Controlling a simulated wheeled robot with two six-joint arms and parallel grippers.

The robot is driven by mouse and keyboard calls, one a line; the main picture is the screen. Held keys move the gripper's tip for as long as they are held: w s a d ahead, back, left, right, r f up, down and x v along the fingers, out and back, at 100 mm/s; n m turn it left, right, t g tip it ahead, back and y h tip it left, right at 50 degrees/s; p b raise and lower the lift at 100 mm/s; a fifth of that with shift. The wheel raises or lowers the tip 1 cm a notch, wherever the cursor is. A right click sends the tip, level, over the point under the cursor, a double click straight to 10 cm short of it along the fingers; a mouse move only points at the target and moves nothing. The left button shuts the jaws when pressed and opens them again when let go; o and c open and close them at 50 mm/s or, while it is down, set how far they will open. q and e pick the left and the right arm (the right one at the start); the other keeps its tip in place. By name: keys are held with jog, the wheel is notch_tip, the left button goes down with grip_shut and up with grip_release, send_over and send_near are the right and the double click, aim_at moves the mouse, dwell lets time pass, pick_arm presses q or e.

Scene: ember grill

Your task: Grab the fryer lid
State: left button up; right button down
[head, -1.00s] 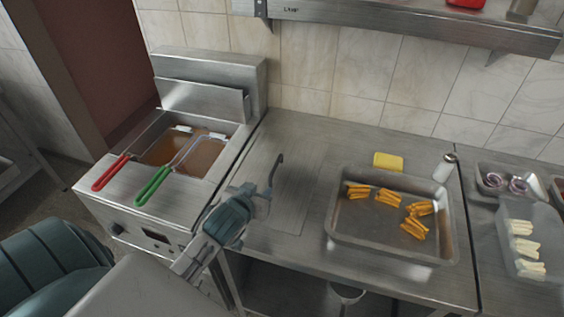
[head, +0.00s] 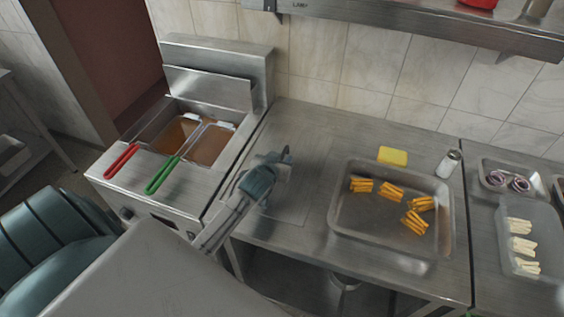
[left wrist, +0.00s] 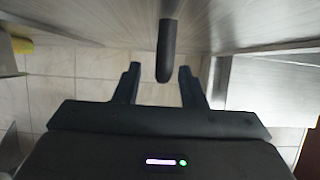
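The fryer lid (head: 297,203) looks like a flat metal plate lying on the steel counter, right of the fryer. Its dark upright handle (head: 289,152) is mostly hidden behind my left gripper (head: 275,162) in the head view. In the left wrist view the handle's rounded dark end (left wrist: 166,62) shows between the two fingers of my left gripper (left wrist: 160,70). The fingers are apart, with a visible gap on each side of the handle. My right gripper is not in view.
The fryer (head: 170,190) stands left, with a red-handled basket (head: 122,160) and a green-handled one (head: 163,174). A metal tray (head: 385,240) with fries is on the right. A yellow sponge (head: 393,156) and a shaker (head: 448,163) stand behind it.

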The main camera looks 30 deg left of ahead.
pick_arm(q)
jog(key=shift+w+f, duration=0.15)
jog(key=shift+w, duration=0.1)
grip_shut()
